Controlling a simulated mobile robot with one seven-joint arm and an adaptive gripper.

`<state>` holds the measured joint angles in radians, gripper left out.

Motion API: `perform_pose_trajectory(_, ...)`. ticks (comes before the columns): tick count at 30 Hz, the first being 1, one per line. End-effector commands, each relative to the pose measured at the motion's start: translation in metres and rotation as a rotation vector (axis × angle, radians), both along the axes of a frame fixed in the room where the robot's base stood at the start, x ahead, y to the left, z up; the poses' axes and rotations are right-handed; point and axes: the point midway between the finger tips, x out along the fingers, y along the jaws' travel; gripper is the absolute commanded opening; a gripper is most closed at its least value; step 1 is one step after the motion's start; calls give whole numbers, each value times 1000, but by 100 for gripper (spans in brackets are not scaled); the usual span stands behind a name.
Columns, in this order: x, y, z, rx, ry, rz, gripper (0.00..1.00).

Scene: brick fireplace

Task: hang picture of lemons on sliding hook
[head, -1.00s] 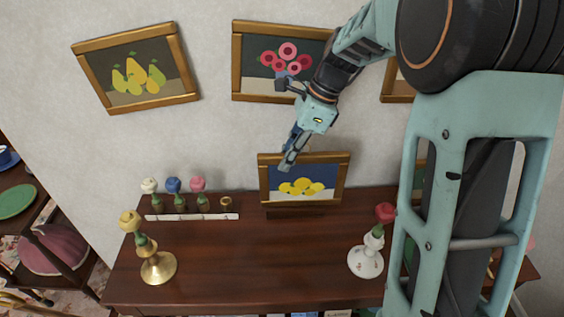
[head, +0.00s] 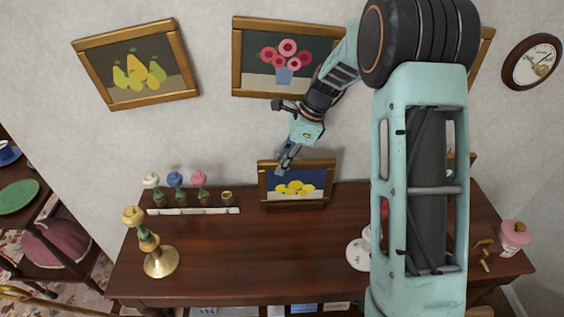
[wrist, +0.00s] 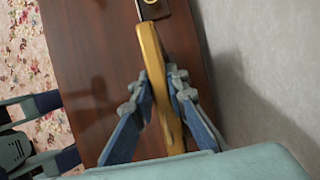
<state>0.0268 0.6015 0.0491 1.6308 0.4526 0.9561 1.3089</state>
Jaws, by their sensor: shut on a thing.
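The picture of lemons (head: 296,204), yellow fruit on blue in a gold-brown frame, stands nearly upright at the back of the wooden table by the wall. My gripper (head: 283,170) is shut on its top edge, left of the middle. In the wrist view my gripper's two fingers (wrist: 160,88) lie on either side of the gold frame (wrist: 155,62), seen edge-on. Whether its lower edge touches the table is unclear. I cannot make out the sliding hook.
A tilted pear picture (head: 136,68) and a flower picture (head: 284,58) hang above. A white rail (head: 195,211) with knobs, a brass candlestick (head: 160,262), a partly hidden white holder (head: 357,255) and a pink-lidded jar (head: 514,238) stand on the table (head: 260,255).

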Motion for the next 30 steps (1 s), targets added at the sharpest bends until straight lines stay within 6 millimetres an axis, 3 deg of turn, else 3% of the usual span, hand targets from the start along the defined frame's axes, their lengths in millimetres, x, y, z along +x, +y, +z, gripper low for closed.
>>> perform_pose_trajectory(8, 0, 0, -4, 0, 0, 0, 0)
perform_pose_trajectory(9, 0, 0, -4, 0, 0, 0, 17)
perform_pose_trajectory(13, 0, 0, -4, -1, 0, 0, 31)
perform_pose_trajectory(26, 0, 0, -7, -1, -1, 0, 31)
perform_pose_trajectory(30, 2, -12, 23, -2, -6, -2, 31)
